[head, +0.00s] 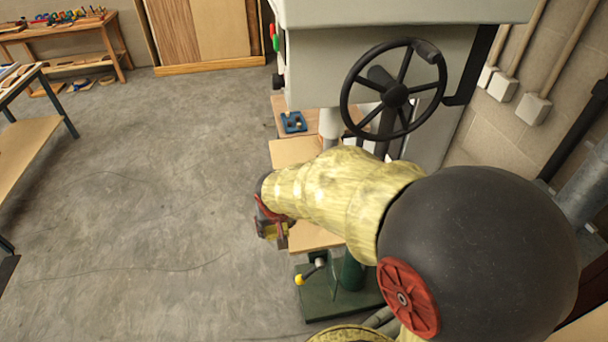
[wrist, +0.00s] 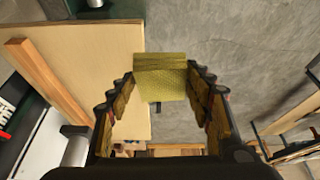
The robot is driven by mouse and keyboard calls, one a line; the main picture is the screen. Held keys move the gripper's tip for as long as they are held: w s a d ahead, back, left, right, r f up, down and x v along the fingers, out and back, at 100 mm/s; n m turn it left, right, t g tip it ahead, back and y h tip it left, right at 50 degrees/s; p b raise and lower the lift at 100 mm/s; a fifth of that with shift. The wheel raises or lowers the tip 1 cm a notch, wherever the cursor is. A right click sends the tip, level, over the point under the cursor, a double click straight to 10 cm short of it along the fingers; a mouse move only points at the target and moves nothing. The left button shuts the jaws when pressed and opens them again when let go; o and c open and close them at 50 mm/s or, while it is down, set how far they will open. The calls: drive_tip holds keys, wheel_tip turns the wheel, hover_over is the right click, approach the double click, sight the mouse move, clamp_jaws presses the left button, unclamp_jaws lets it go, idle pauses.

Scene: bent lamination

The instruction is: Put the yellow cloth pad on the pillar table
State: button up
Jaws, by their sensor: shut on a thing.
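The yellow cloth pad (wrist: 162,80) is a small block with a woven face, held between the tips of my gripper (wrist: 160,76) in the wrist view. In the head view my gripper (head: 272,226) is beside the left edge of the pillar table, and the pad is hard to make out there. The pillar table's pale wooden top (head: 296,151) is partly hidden behind my arm. In the wrist view the tabletop (wrist: 75,55) lies below and left of the pad, and the pad overlaps its edge in the picture. I cannot tell the height between them.
A wooden strip (wrist: 45,78) lies along the tabletop. The machine has a black handwheel (head: 394,95) and a green base (head: 335,295). A blue item (head: 293,122) lies at the back. Concrete floor (head: 150,200) is clear to the left, with a workbench (head: 70,38) far off.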

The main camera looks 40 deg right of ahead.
drive_tip(key=s+d+r+p, duration=0.2)
drive_tip(key=s+r, duration=0.2)
drive_tip(key=s, duration=0.3)
drive_tip(key=b, duration=0.1)
hover_over(309, 225)
drive_tip(key=shift+m, duration=0.4)
drive_tip(key=f, duration=0.8)
drive_tip(key=shift+s+a, duration=0.35)
drive_tip(key=shift+a, duration=0.05)
drive_tip(key=shift+w+d+f, duration=0.25)
drive_tip(key=shift+d+f, duration=0.15)
drive_tip(key=shift+f, duration=0.25)
drive_tip(key=shift+w+f+b, duration=0.1)
drive_tip(key=shift+f+b, duration=0.3)
drive_tip(key=shift+f, duration=1.1)
drive_tip(key=shift+f, duration=0.2)
drive_tip(key=o, duration=1.1)
drive_tip(key=shift+c, duration=0.2)
